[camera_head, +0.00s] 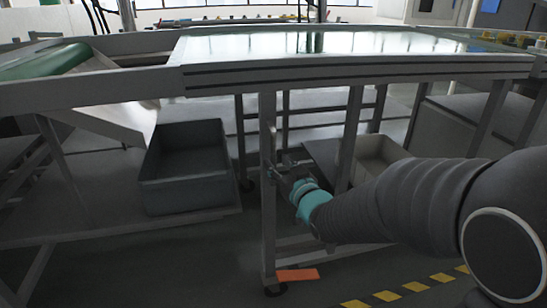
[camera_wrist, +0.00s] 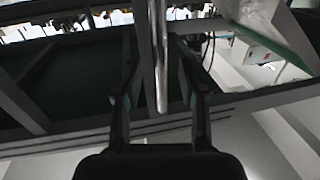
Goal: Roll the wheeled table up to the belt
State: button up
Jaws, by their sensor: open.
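The wheeled table (camera_head: 360,69) has a glossy pale top, grey legs and casters, and spans the middle of the head view. An upright metal handle (camera_head: 272,139) is on its near left leg. My gripper (camera_head: 283,168) is at that leg, low under the tabletop. In the wrist view the handle (camera_wrist: 158,45) runs between the two open fingers of my gripper (camera_wrist: 162,85), which do not appear closed on it. The green belt (camera_head: 42,62) lies beyond the table's left end; any gap between them is hard to judge.
A grey bin (camera_head: 185,170) sits on a low shelf left of the leg. A pale bin (camera_head: 375,158) stands under the table. An orange pedal (camera_head: 297,275) is at the near caster (camera_head: 274,289). Yellow-black floor tape (camera_head: 415,286) crosses the lower right.

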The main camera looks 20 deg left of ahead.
aim_at(275, 160)
jog(key=shift+x, duration=1.65)
grip_shut()
